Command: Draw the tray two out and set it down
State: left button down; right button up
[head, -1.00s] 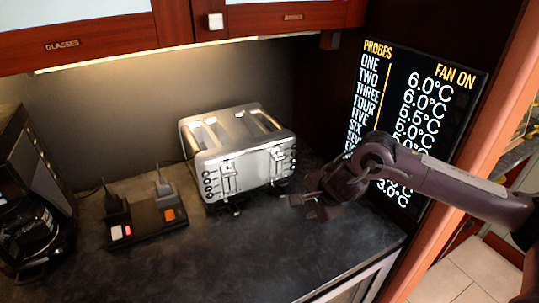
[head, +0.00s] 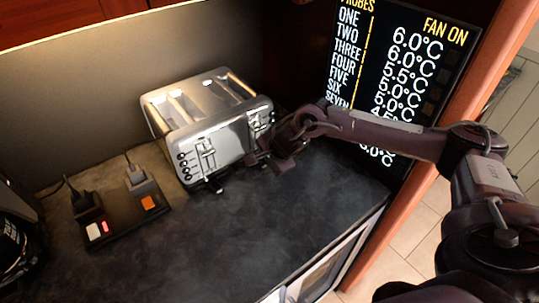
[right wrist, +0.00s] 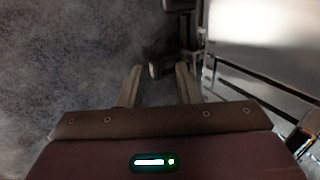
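I cannot pick out a tray marked two in either view. My right gripper (head: 266,158) is beside the right front of the silver toaster (head: 208,150), over the dark worktop. In the right wrist view its two fingers stand apart, with nothing seen held between them (right wrist: 158,80). The toaster's metal side (right wrist: 262,45) fills the right of that view, and dark lever-like parts show just beyond the fingertips. I cannot tell whether the gripper touches the toaster. My left gripper is out of view.
A dark appliance (head: 15,235) is at the left edge. A black display (head: 408,65) lists probe temperatures behind my right arm. The front worktop (head: 250,235) is clear, with a silver-edged front (head: 325,268) below.

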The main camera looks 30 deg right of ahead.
jog(key=shift+w+f, duration=0.1)
jog(key=shift+f, duration=0.1)
grip_shut()
jog(key=shift+s+r, duration=0.15)
jog(key=shift+s, duration=0.1)
jog(key=c, duration=0.6)
grip_release()
jog(key=shift+r, duration=0.1)
grip_shut()
jog(key=shift+s, duration=0.1)
